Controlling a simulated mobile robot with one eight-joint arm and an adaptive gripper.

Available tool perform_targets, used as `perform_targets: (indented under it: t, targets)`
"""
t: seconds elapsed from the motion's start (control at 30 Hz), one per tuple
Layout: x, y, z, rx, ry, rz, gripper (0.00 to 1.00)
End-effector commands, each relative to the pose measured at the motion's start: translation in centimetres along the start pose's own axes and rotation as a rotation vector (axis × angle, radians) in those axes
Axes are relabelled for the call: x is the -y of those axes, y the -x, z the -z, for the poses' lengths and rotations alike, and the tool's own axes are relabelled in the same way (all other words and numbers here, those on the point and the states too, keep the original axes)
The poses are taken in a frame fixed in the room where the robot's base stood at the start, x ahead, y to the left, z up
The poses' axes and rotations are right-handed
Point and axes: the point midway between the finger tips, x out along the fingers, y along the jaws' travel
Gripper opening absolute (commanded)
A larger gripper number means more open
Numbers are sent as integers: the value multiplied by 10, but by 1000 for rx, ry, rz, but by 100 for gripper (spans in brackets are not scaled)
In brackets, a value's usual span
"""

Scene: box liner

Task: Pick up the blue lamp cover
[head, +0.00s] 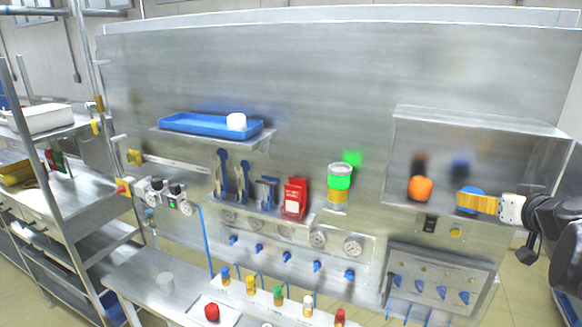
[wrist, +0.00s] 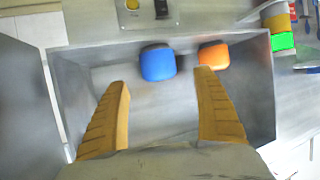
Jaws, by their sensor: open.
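The blue lamp cover (wrist: 158,63) is in the metal wall compartment in the wrist view, beyond my fingertips and between their lines. In the head view only part of the blue cover (head: 470,191) shows, behind my yellow fingers. An orange lamp cover (head: 420,189) is beside it to the left; in the wrist view this orange cover (wrist: 213,55) is on the right, close to the right fingertip. My gripper (wrist: 162,80) is open and empty, with its fingers on either side of the blue cover's line. In the head view my gripper (head: 465,202) reaches in from the right.
A stacked green signal light (head: 339,182) and red box (head: 294,199) are to the left in the head view. A blue tray (head: 190,123) is on the upper shelf. Colored knobs stand on the lower bench.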

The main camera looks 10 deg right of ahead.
Motion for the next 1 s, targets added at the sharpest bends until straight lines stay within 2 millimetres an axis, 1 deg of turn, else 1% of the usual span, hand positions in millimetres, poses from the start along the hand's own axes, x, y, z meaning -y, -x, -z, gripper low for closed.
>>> perform_targets:
  t: [0.4, 0.5, 0.73, 0.77, 0.8, 0.87, 0.9, 0.93, 1.0]
  targets:
    - [-1, -54, -3, 1, 1, 3, 79]
    - [-1, -61, -4, 1, -1, 1, 79]
    - [-1, -62, -4, 1, -1, 1, 79]
    - [-1, -62, -4, 1, -1, 1, 74]
    - [-1, -62, -4, 1, -1, 1, 61]
    - [-1, -62, -4, 1, 0, 1, 43]
    - [-1, -62, -4, 1, 0, 1, 31]
    - [-1, -62, -4, 1, 0, 1, 22]
    - [-1, -62, -4, 1, 0, 1, 22]
